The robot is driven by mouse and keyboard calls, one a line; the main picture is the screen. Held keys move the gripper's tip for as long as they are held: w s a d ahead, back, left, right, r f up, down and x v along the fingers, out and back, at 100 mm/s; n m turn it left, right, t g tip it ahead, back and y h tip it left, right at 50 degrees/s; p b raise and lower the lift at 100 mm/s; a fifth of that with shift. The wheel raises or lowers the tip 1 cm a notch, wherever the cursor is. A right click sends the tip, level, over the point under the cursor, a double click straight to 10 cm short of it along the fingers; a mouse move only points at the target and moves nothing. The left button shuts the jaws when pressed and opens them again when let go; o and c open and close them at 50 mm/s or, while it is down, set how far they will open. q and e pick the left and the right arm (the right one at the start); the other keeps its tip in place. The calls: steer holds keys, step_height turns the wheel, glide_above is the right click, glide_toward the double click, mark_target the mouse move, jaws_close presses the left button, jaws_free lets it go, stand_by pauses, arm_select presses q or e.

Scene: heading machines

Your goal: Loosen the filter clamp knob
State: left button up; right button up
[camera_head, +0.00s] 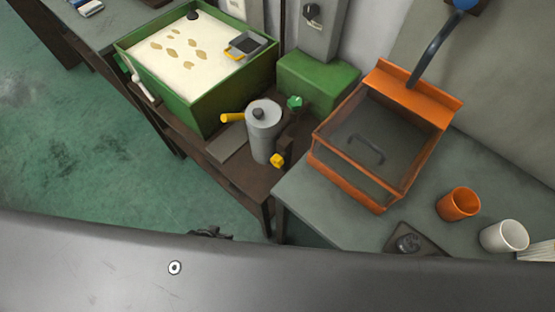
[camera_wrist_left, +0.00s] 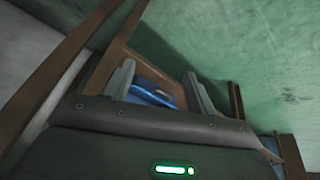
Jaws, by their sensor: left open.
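The grey filter canister (camera_head: 263,130) stands upright on a brown bench in the head view. A yellow knob (camera_head: 277,160) is low on its right front side, a yellow handle (camera_head: 232,117) points left, and a green knob (camera_head: 294,102) is behind to the right. I cannot tell for sure which is the clamp knob. My left gripper (camera_wrist_left: 159,76) is open and empty in the left wrist view, with neither canister nor knob visible there. My right gripper is not in view.
A green tank (camera_head: 235,93) of cream liquid stands left of the canister. An orange-framed bin (camera_head: 350,185), an orange cup (camera_head: 459,204) and a white cup (camera_head: 504,236) are on the grey table at right. A blue object (camera_wrist_left: 152,91) lies beyond my left fingers.

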mark_target(273, 162)
arm_select(q)
steer(key=w+d+r+t+h, duration=0.1)
steer(key=w+d+r+h, duration=0.1)
steer(key=w+r, duration=0.3)
steer(key=w+d+r+t+h, duration=0.2)
steer(key=w+r, duration=0.4)
steer(key=r, duration=0.5)
steer(key=w+d+r+t+h, duration=0.1)
steer(key=w+d+r, duration=0.3)
steer(key=r, duration=0.4)
steer(key=shift+w+d+r+m+h+b, duration=0.15)
steer(key=shift+w+r+m+h+b, duration=0.2)
steer(key=shift+w+h, duration=0.3)
step_height(273, 162, up, 8)
steer(key=d+n+g+h, duration=0.1)
steer(key=n+g+h, duration=0.1)
steer(key=g+h, duration=0.45)
steer(key=shift+t+h, duration=0.65)
steer(key=shift+h, duration=0.05)
steer(key=x, duration=0.3)
steer(key=p+x, duration=0.1)
steer(key=x, duration=0.5)
steer(key=shift+s+d, duration=0.3)
steer(key=shift+s, duration=0.05)
steer(key=shift+x, duration=0.8)
steer(key=shift+f, duration=0.1)
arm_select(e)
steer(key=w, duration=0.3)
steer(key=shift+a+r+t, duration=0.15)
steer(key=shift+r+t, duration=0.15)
